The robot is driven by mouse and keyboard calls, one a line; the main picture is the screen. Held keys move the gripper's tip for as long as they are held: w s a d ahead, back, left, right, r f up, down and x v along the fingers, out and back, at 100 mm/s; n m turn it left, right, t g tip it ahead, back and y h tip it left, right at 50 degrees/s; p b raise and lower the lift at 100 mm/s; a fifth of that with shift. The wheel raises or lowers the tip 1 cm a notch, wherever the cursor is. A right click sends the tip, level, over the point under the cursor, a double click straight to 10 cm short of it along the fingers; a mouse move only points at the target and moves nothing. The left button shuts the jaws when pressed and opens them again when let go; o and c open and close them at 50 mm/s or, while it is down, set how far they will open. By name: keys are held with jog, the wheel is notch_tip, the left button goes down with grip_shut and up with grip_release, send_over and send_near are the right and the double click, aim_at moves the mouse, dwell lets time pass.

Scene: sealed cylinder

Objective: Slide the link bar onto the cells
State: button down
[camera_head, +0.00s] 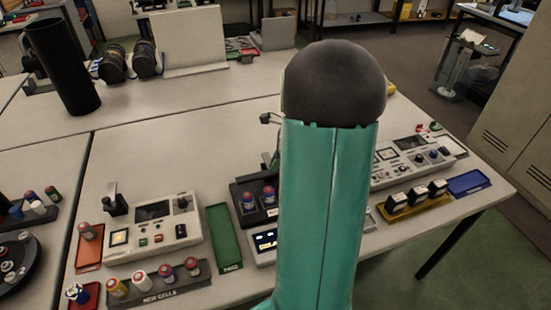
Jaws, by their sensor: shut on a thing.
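Two blue cells with red tops stand upright in a black holder (242,187) near the table's middle; one is the left cell (248,202) and the other the right cell (269,197). No link bar can be made out on them or elsewhere. My teal arm link with its dark rounded end covers the area right of the holder. My gripper cannot be made out; it may be hidden behind this link. A small dark part on a thin stem (268,119) shows just left of the link, and I cannot tell what it belongs to.
A rack marked NEW CELLS (178,284) holds several cells at the front left. A green tray (223,237), a left control box (150,229) and a right control box (413,160) flank the holder. A yellow tray (412,208) and blue tray (468,183) lie right. A black cylinder (64,65) stands back left.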

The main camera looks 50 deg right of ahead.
jog(key=s+a, duration=0.1)
jog(key=s, duration=0.2)
jog(key=s+a, duration=0.1)
jog(key=shift+s+a, duration=0.3)
jog(key=shift+s, duration=0.1)
jog(key=c, duration=1.6)
grip_release()
jog(key=shift+s, duration=0.1)
jog(key=o, duration=0.3)
jog(key=shift+s+a+r, duration=0.1)
jog(key=shift+s+a, duration=0.05)
jog(key=shift+o, duration=0.2)
jog(key=v, duration=1.3)
jog(key=shift+d+r, duration=0.2)
jog(key=shift+r, duration=0.05)
